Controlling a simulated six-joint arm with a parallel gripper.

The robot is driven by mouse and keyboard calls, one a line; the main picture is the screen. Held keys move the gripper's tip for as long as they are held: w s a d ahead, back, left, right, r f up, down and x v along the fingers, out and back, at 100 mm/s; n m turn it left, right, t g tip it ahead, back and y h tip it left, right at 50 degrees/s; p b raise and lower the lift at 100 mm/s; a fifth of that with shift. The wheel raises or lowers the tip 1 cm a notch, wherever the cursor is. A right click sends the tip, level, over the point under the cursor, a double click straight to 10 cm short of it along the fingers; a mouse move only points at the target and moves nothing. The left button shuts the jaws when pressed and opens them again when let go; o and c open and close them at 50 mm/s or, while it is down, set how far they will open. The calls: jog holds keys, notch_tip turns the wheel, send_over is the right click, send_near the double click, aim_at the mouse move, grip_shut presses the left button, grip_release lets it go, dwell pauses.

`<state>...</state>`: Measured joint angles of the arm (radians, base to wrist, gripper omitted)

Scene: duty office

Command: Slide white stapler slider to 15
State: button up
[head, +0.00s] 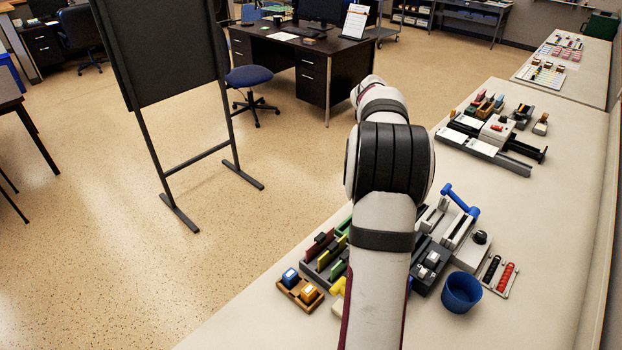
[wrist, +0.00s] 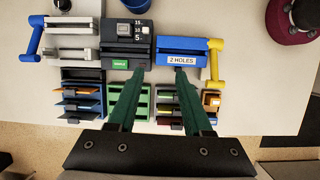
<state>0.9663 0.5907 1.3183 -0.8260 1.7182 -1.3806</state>
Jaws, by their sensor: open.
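The stapler (wrist: 139,48) is a dark grey block with a green STAPLE label on its near edge. Its top carries a scale reading 15, 10 and 5, with 15 farthest from my gripper. The stapler (head: 429,268) also shows in the head view, partly beside my arm. My gripper (wrist: 160,72) is open and empty, its green fingers apart near the stapler's front right corner and the blue punch. The gripper is hidden in the head view.
A blue 2 HOLES punch (wrist: 183,46) with a yellow handle stands right of the stapler. A grey device (wrist: 72,40) with a blue handle stands left. Racks of coloured slots (wrist: 82,95) lie nearer. A blue cup (head: 461,292) stands close to the stapler.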

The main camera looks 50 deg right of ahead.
aim_at(424, 271)
jog(key=s+d+f, duration=0.1)
jog(key=s+f, duration=0.2)
jog(key=f, duration=0.2)
jog(key=s+d+f, duration=0.1)
jog(key=s+f, duration=0.2)
jog(key=f, duration=0.2)
jog(key=s+d+f, duration=0.2)
jog(key=s+f, duration=0.1)
jog(key=f, duration=0.3)
jog(key=shift+f, duration=0.1)
grip_shut()
jog(key=shift+s, duration=0.1)
dwell(0.6)
